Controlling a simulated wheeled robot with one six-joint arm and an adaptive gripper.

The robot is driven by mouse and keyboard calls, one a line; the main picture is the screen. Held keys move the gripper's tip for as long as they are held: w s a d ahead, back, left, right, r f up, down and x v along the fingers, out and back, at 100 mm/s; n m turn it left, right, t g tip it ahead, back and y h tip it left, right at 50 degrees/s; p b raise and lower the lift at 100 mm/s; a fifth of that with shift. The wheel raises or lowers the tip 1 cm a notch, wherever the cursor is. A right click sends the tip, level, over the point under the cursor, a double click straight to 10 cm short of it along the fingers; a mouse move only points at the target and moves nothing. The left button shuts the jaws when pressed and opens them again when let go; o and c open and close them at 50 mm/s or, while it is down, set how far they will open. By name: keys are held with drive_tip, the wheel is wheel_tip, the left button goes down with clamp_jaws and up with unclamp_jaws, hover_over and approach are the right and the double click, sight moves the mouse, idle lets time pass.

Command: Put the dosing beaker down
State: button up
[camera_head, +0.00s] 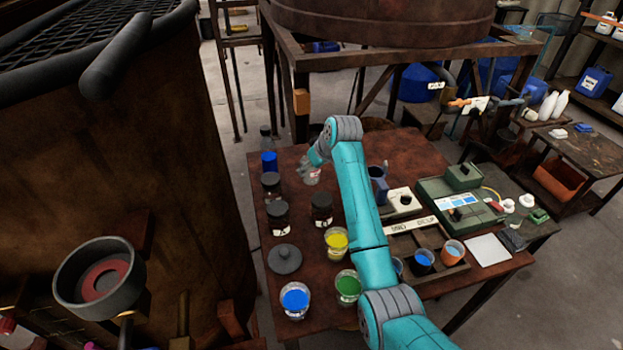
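My teal arm reaches over the brown table (405,150) to its back left part. My gripper (308,168) is small in view there, partly hidden by my own wrist. A small clear vessel (313,178), perhaps the dosing beaker, shows right at the gripper. I cannot tell whether the fingers close on it, or whether it touches the table. Other beakers stand at the front: one with yellow (337,240), one with green (347,287) and one with blue liquid (295,298).
A dark round lid (285,258) lies in front. A tray with cups (447,265) and a green device (460,197) occupy the right. A rusty vat flanks the left.

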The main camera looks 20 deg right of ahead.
sight(311, 178)
drive_tip(key=shift+f, duration=2.5)
drive_tip(key=shift+f, duration=0.1)
drive_tip(key=o, duration=1.2)
drive_tip(key=v, duration=1.2)
drive_tip(key=shift+s+a, duration=0.1)
